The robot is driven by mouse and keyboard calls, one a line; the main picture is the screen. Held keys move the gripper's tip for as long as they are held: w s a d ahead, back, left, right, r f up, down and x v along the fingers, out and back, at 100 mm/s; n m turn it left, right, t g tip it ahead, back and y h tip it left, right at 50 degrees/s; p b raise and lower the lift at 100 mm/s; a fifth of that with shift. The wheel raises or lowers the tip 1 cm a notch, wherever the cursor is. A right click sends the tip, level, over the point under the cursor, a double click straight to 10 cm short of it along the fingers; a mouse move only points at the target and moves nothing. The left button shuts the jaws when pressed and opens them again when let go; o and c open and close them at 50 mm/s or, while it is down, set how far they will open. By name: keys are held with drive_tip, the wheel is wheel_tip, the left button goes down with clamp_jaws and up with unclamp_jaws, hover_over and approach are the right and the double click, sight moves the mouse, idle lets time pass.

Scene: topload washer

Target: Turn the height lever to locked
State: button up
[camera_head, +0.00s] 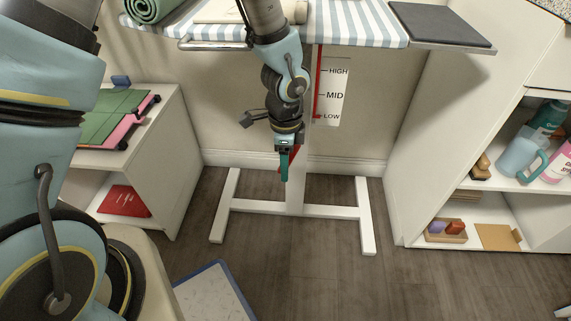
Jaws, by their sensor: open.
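My gripper (284,168) hangs downward in front of the white post of an ironing board (397,33). The gripper is open; its fingers are seen nearly edge-on. A small red part (294,153), likely the height lever, shows at the right edge of the gripper, against the post. Most of it is hidden behind the gripper, so I cannot tell its angle or whether the fingers touch it. Above it, a white height scale (333,95) reads HIGH, MID and LOW beside a red strip.
A white shelf (172,130) with boards stands at the left. A white shelf unit (425,140) with bottles and a mug stands at the right. The board's white feet (365,215) rest on a dark wooden floor. A blue-edged mat (212,290) lies in front.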

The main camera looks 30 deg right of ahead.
drive_tip(key=shift+c, duration=0.3)
clamp_jaws()
idle(1.1)
